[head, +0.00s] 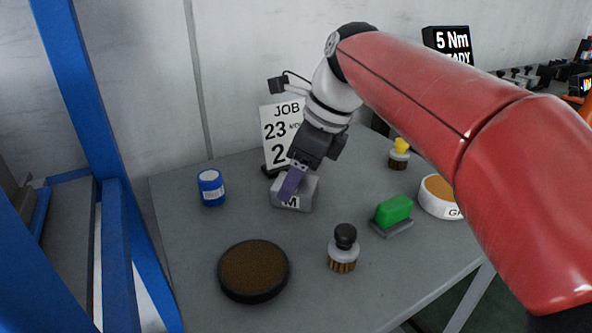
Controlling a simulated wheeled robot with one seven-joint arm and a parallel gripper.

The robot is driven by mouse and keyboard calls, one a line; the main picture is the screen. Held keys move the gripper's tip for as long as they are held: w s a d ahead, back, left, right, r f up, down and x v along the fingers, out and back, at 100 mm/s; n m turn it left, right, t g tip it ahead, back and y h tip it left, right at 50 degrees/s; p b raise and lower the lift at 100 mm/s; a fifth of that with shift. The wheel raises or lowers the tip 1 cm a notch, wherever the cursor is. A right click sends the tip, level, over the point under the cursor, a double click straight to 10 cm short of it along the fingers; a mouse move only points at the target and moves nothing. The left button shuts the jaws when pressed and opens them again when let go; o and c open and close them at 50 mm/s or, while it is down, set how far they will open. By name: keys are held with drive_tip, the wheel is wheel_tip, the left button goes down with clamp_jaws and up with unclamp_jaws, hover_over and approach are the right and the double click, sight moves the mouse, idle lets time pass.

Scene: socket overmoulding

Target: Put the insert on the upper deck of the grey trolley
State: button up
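My gripper (291,186) points down at a grey block marked "M" (306,201) near the back of the grey table. Its purple finger overlaps the block in this view. I cannot tell whether they touch, or whether the fingers are open or shut. No thing here is labelled as the insert, and I cannot tell for sure whether the grey block is it. I cannot make out the grey trolley or its upper deck.
The table (190,250) also holds a blue can (211,188), a brown-topped black disc (253,271), a black-knobbed brush (343,250), a yellow-topped one (399,155), a green block (394,210), a white tub (436,198) and a job sign (281,130). A blue frame (85,100) stands left.

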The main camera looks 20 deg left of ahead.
drive_tip(key=shift+o, duration=1.1)
drive_tip(key=shift+r, duration=0.15)
drive_tip(key=p+v, duration=0.3)
drive_tip(key=v, duration=0.9)
